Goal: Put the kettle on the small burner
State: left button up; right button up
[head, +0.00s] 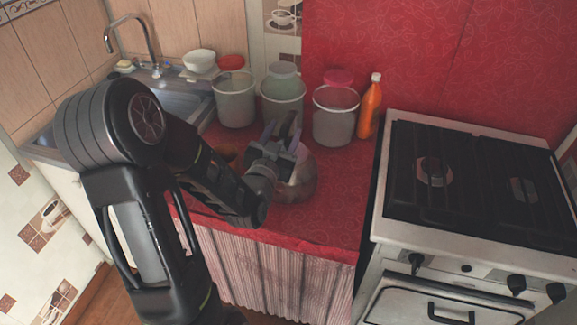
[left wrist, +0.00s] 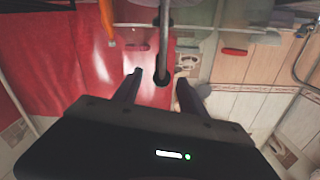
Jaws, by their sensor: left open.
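The kettle (head: 301,182) is a shiny, rounded metal vessel on the red counter, partly hidden by my left gripper and forearm. My left gripper (head: 283,128) is open over the kettle, its fingers pointing toward the back wall. In the left wrist view, a grey bar with a dark end (left wrist: 163,45) runs between the open fingers; it looks like the kettle's handle, but I cannot tell whether they touch. The stove at right shows a left burner (head: 435,172) and a right burner (head: 523,189), both empty. I cannot tell surely which is smaller. My right gripper is not in view.
Several translucent buckets stand behind the kettle, including the right one (head: 335,118). An orange bottle (head: 370,108) stands beside it near the stove. The sink (head: 180,92) is at left. The counter between kettle and stove (head: 343,190) is clear.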

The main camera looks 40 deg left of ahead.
aim_at(289, 120)
pick_arm(q)
jog(key=p+x, duration=0.2)
jog(key=x, duration=0.3)
jog(key=shift+w+a, duration=0.1)
jog(key=shift+a, duration=0.05)
jog(key=shift+c, duration=0.2)
grip_shut()
dwell(0.6)
dwell(0.8)
jog(key=shift+r, duration=0.1)
